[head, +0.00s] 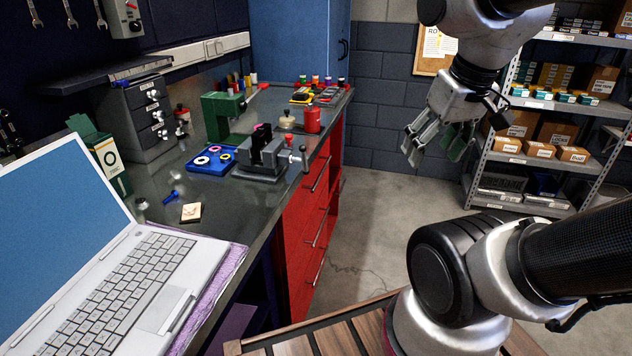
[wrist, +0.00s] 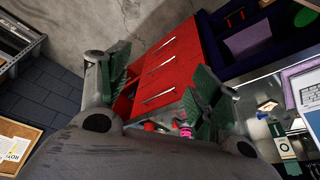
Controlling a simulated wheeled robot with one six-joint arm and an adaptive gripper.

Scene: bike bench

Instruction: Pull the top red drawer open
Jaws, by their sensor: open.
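The red drawer unit (head: 301,235) sits under the workbench, with several silver bar handles on its front. The top red drawer (head: 308,188) looks shut, its handle (head: 320,174) just below the bench edge. In the wrist view the unit appears turned, and the top drawer's handle (wrist: 158,96) is the one nearest the benchtop. My gripper (head: 437,152) is open and empty, in the air to the right of the drawers, apart from them. In the wrist view its fingers (wrist: 160,84) spread on either side of the drawer fronts.
The benchtop (head: 250,205) carries a laptop (head: 130,280), a vise (head: 268,160), a blue tray (head: 208,162) and a red bottle (head: 312,120). A metal shelf (head: 540,160) with boxes stands at the right. The floor (head: 375,215) before the drawers is clear. A slatted wooden surface (head: 335,335) is in front.

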